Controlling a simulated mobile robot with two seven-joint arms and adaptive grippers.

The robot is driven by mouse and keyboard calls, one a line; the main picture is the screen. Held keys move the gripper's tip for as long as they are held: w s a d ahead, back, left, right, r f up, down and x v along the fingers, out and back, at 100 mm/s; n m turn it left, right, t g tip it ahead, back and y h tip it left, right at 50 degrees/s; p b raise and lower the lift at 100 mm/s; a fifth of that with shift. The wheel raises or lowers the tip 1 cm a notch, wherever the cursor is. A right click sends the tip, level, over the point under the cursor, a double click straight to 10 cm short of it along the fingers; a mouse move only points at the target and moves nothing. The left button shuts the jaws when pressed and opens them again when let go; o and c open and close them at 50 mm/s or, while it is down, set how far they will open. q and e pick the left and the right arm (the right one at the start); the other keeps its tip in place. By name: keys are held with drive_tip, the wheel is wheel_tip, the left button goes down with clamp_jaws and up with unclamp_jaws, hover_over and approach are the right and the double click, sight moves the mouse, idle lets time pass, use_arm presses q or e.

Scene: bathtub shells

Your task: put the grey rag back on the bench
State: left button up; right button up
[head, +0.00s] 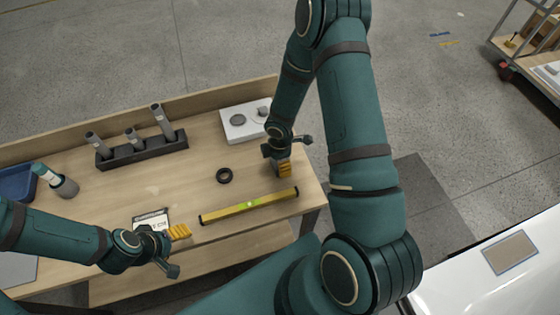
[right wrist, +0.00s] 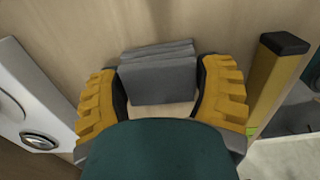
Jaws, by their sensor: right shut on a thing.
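The grey rag (right wrist: 158,78) is a folded grey bundle between the yellow fingers of my right gripper (right wrist: 164,92) in the right wrist view. The gripper is shut on it, low over the right end of the wooden bench (head: 190,180). I cannot tell whether the rag touches the bench top. In the head view my right gripper (head: 285,168) hides the rag. My left gripper (head: 180,232) is over the bench's front edge, beside a white printed card (head: 152,218); its opening is unclear.
A yellow level (head: 228,211) lies in front of my right gripper, and a black ring (head: 224,175) lies left of it. A white shell (head: 465,285) is at the lower right.

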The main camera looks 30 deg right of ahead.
drive_tip(key=o, duration=1.2)
wheel_tip(320, 180, up, 12)
drive_tip(key=p, duration=0.2)
drive_tip(key=s+a+f+m+y, duration=0.1)
drive_tip(key=s+a+f+m, duration=0.1)
drive_tip(key=a+m, duration=0.3)
drive_tip(key=s+a+f+m+t+y, duration=0.1)
drive_tip(key=s+a+f+m, duration=0.1)
drive_tip(key=a+m, duration=0.3)
drive_tip(key=s+a+f+m+t+y, duration=0.1)
drive_tip(key=s+a+f+m+y, duration=0.1)
drive_tip(key=s+a+m, duration=0.2)
drive_tip(key=shift+a+m, duration=0.9)
drive_tip(key=shift+a, duration=0.5)
drive_tip(key=shift+s+m, duration=0.2)
drive_tip(key=shift+m, duration=0.5)
drive_tip(key=shift+f, duration=0.1)
